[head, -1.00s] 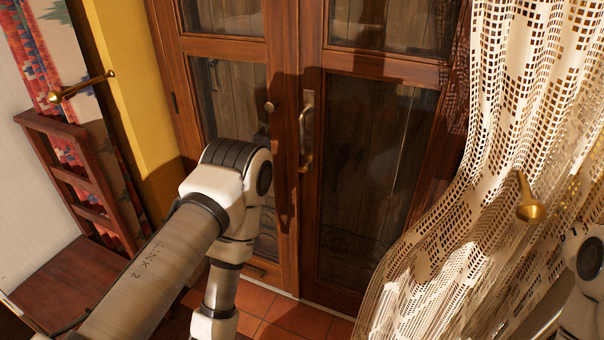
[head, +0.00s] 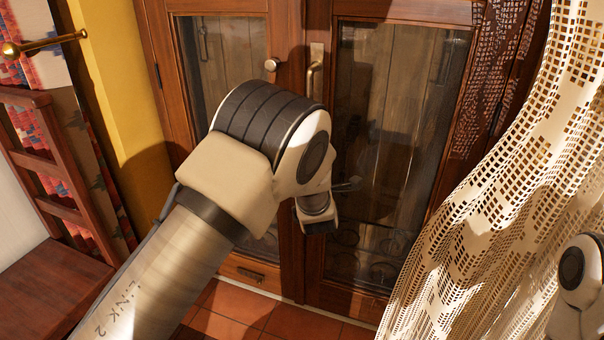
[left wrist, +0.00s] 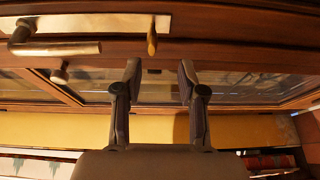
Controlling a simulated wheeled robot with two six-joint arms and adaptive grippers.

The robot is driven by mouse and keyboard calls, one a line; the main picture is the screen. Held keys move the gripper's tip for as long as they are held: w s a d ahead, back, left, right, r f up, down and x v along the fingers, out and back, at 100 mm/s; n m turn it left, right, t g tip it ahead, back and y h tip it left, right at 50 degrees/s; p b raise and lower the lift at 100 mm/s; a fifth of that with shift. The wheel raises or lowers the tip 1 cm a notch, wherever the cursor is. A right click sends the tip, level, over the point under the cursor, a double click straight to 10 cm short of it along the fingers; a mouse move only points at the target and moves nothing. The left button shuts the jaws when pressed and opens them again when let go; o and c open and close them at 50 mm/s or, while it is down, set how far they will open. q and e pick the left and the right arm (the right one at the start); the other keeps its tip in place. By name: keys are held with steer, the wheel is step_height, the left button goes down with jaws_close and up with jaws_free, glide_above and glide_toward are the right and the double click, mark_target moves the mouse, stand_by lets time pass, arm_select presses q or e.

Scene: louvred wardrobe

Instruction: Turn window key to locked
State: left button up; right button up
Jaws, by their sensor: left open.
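The window key (left wrist: 152,38) is a small brass piece near the end of the long brass plate (left wrist: 110,24) in the left wrist view. Whether it stands locked or unlocked I cannot tell. The brass lever handle (left wrist: 60,48) sits on the same plate; it also shows in the head view (head: 312,80), where my left arm hides the key. My left gripper (left wrist: 160,68) is open and empty, its two fingers apart, pointing toward the plate. The key lies just beyond the gap between the fingertips, apart from both. My right gripper is out of view.
The glazed wooden double doors (head: 393,150) are closed. A round knob (head: 272,63) is on the left leaf. A lace curtain (head: 520,150) hangs at the right. A wooden chair (head: 50,165) and a brass rod (head: 45,42) are at the left.

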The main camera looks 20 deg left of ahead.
arm_select(q)
steer(key=x, duration=0.5)
steer(key=r+x, duration=0.1)
steer(key=x, duration=0.1)
steer(key=shift+w+d, duration=0.1)
steer(key=shift+w, duration=0.3)
jaws_close()
